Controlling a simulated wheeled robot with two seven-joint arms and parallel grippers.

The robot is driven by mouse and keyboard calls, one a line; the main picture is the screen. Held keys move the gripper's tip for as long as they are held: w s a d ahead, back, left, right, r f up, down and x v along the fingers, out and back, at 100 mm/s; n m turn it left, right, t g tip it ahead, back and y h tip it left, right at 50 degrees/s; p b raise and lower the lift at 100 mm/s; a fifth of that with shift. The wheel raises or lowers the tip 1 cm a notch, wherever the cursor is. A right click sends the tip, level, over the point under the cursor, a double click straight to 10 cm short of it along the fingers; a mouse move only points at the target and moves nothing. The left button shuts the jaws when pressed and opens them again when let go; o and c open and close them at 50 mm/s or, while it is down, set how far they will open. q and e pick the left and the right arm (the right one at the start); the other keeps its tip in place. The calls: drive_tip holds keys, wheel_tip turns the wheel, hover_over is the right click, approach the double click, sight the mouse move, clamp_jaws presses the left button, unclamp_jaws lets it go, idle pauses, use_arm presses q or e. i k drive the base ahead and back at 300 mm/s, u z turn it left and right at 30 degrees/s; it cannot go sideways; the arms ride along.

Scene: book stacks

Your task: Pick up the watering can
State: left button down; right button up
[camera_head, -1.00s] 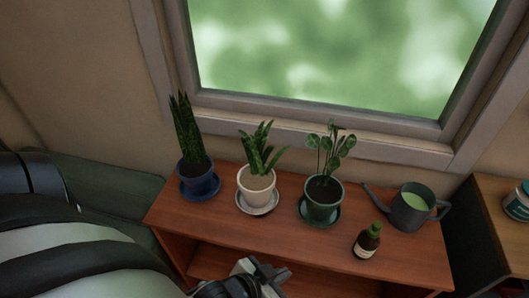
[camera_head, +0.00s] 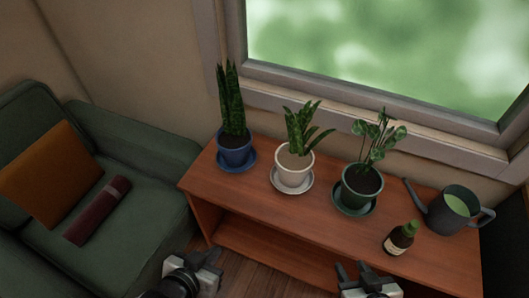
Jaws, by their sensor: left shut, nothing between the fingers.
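The dark grey watering can (camera_head: 453,211) stands upright at the right end of the wooden shelf (camera_head: 290,216), its spout pointing left and its handle right. Green shows inside its opening. My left gripper (camera_head: 207,262) is at the bottom, in front of the shelf's left part, shut and empty, well away from the can. My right gripper (camera_head: 352,268) is at the bottom edge, in front of the shelf, left of and nearer than the can. Its two fingers look apart with nothing between them. Neither gripper touches the can.
A brown bottle (camera_head: 399,240) with a green top stands just left of and nearer than the can. Potted plants in blue (camera_head: 235,152), white (camera_head: 293,169) and green (camera_head: 361,187) pots line the shelf. A green sofa (camera_head: 150,150) is left; a window is behind.

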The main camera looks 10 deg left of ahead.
sight(441, 206)
drive_tip(key=z, duration=1.4)
drive_tip(key=k, duration=0.5)
drive_tip(key=z, duration=1.45)
drive_tip(key=i, duration=1)
drive_tip(key=u, duration=2.4)
drive_tip(key=i, duration=0.55)
drive_tip(key=u, duration=0.05)
